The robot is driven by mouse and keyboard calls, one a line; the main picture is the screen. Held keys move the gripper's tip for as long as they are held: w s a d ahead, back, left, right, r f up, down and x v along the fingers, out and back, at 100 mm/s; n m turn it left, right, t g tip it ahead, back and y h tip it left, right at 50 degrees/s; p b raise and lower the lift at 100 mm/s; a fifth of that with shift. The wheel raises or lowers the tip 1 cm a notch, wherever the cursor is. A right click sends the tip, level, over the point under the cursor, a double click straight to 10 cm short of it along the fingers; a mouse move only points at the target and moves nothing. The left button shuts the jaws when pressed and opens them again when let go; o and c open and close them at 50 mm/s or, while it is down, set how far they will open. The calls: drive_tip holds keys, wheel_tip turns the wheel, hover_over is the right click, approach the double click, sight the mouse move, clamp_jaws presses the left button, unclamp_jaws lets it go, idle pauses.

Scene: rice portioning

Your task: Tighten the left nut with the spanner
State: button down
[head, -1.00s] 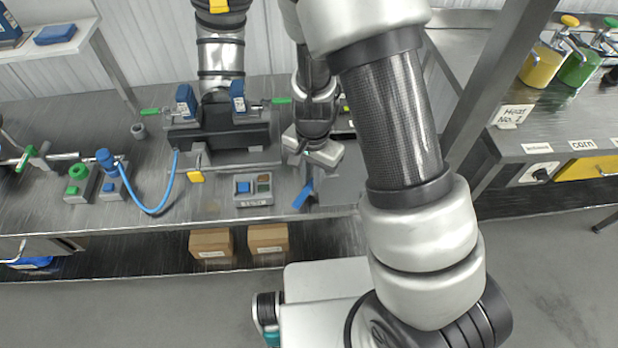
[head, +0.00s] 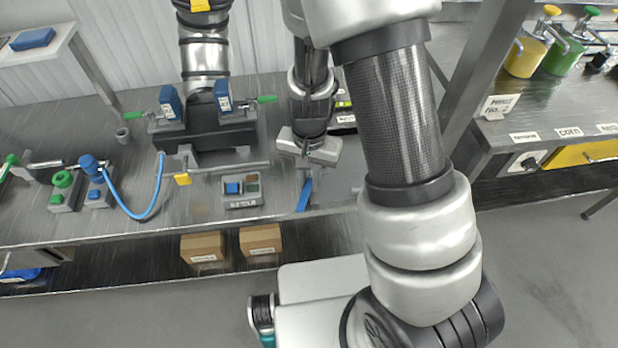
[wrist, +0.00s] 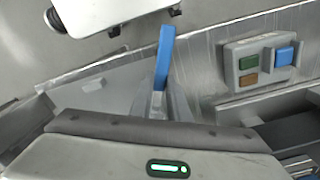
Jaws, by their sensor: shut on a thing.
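The spanner, with a blue handle (head: 305,192), hangs below my gripper (head: 307,168) near the bench's front edge. In the wrist view the blue handle (wrist: 165,58) sticks out from between the fingers of my gripper (wrist: 160,105), which is shut on it. The spanner's working end is not clear. The black clamping fixture (head: 205,138) stands on the bench to the left of my gripper, with blue toggle clamps at both ends. I cannot make out the left nut in either view.
A blue hose (head: 150,212) loops at the left. A bench post (head: 480,80) stands right of my arm. Cardboard boxes (head: 203,247) lie on the shelf below.

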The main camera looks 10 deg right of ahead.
drive_tip(key=shift+r+p, duration=0.8)
drive_tip(key=shift+r, duration=0.25)
idle(0.6)
drive_tip(key=shift+r+p, duration=1.65)
drive_tip(key=shift+r, duration=0.35)
drive_tip(key=shift+w, duration=0.1)
